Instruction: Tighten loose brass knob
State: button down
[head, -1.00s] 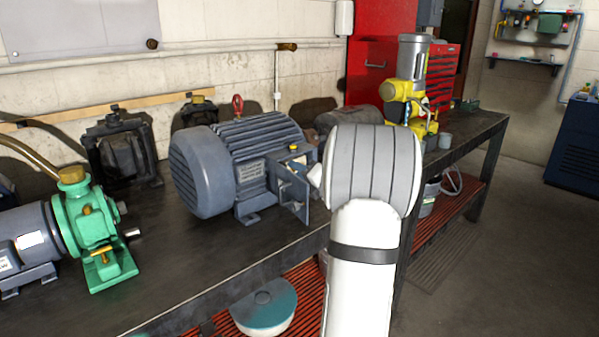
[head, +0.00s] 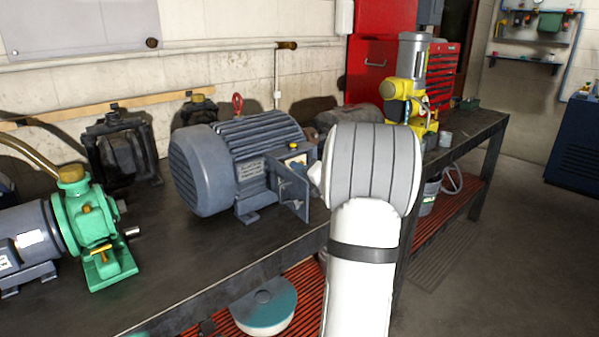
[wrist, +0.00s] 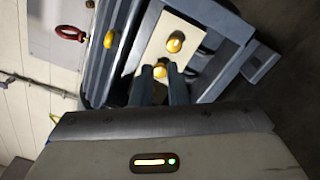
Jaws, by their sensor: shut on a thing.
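The grey finned motor (head: 203,172) stands on the bench in the head view, its terminal box (head: 290,190) open on the right side. In the wrist view a pale panel (wrist: 182,24) inside the box carries two brass knobs, one above the other. My gripper (wrist: 160,78) is shut on the lower brass knob (wrist: 160,69), with one dark finger on each side of it. The upper brass knob (wrist: 175,42) is clear of the fingers. In the head view my arm hides the gripper, and the knobs cannot be made out.
A yellow knob (wrist: 108,39) and a red lifting ring (wrist: 70,33) are left of the box. A green pump (head: 92,225) stands on the bench at left. A yellow machine (head: 408,90) stands behind my arm. The bench front (head: 235,262) is mostly clear.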

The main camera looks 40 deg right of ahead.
jog(key=m+b, duration=0.1)
jog(key=m, duration=0.2)
jog(key=shift+m, duration=0.4)
jog(key=c, duration=1.4)
grip_release()
jog(key=s, duration=0.7)
jog(key=shift+s+d, duration=0.3)
jog(key=shift+s, duration=0.1)
